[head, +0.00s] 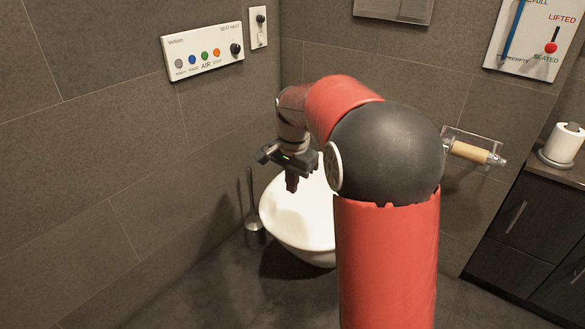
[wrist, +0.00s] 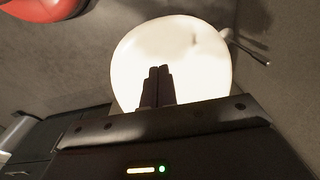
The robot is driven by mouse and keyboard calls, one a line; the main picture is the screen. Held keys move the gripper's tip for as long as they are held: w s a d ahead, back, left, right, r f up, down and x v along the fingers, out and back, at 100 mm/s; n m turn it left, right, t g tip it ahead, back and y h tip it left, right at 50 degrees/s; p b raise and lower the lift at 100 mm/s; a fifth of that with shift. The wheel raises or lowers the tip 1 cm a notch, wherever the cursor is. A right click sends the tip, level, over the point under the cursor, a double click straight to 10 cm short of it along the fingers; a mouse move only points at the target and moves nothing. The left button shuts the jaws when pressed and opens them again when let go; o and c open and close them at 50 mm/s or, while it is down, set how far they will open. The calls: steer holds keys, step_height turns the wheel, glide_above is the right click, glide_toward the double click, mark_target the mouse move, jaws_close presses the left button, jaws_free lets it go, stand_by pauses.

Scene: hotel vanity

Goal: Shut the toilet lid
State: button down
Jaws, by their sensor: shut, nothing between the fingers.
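The white toilet (head: 300,225) stands on the floor at the middle of the head view, partly hidden behind my arm. It fills the upper middle of the wrist view (wrist: 185,50) as a bright, rounded white shape. I cannot tell the lid's position, because my arm covers the back and the white surface is washed out. My gripper (head: 292,186) points down in front of the toilet in the head view. In the wrist view its fingers (wrist: 158,72) are together and empty, overlapping the white shape. I cannot tell whether they touch it.
A toilet brush in its holder (head: 254,232) stands left of the toilet. A control panel (head: 203,53) is on the left wall. A paper roll holder (head: 470,152) is on the back wall, and a dark cabinet (head: 530,235) stands at the right. The floor at front left is clear.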

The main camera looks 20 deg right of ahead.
steer(key=shift+f, duration=0.7)
